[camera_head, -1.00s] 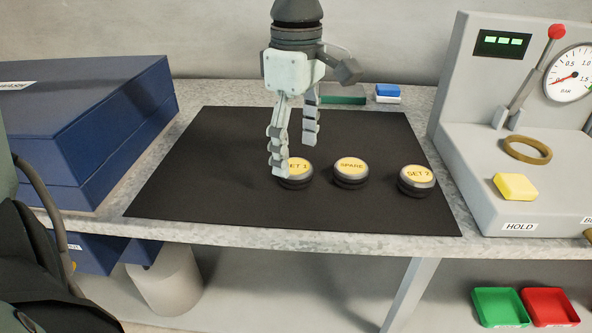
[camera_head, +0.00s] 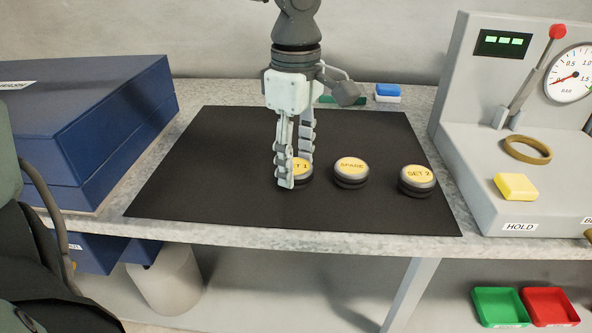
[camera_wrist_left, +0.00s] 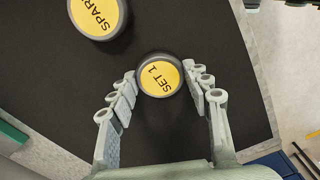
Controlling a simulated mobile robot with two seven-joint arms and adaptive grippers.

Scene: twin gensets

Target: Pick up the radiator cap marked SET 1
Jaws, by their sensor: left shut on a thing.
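The SET 1 radiator cap (camera_head: 303,172) is a dark round cap with a yellow top label, sitting on the black mat (camera_head: 220,190). My left gripper (camera_head: 295,175) points down with its fingers on either side of the cap and is shut on it. One finger hides part of the cap in the head view. In the left wrist view the SET 1 cap (camera_wrist_left: 160,76) shows between the left gripper's fingertips (camera_wrist_left: 161,80). The SPARE cap (camera_head: 351,171) sits just right of it, and the SET 2 cap (camera_head: 417,180) farther right. My right gripper is not in view.
A grey test stand (camera_head: 470,180) with gauge, lever, brass ring (camera_head: 527,150) and yellow block (camera_head: 516,186) stands at the right. A blue case (camera_head: 90,120) is at the left. Green (camera_head: 498,306) and red (camera_head: 550,306) trays lie below. The mat's left part is clear.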

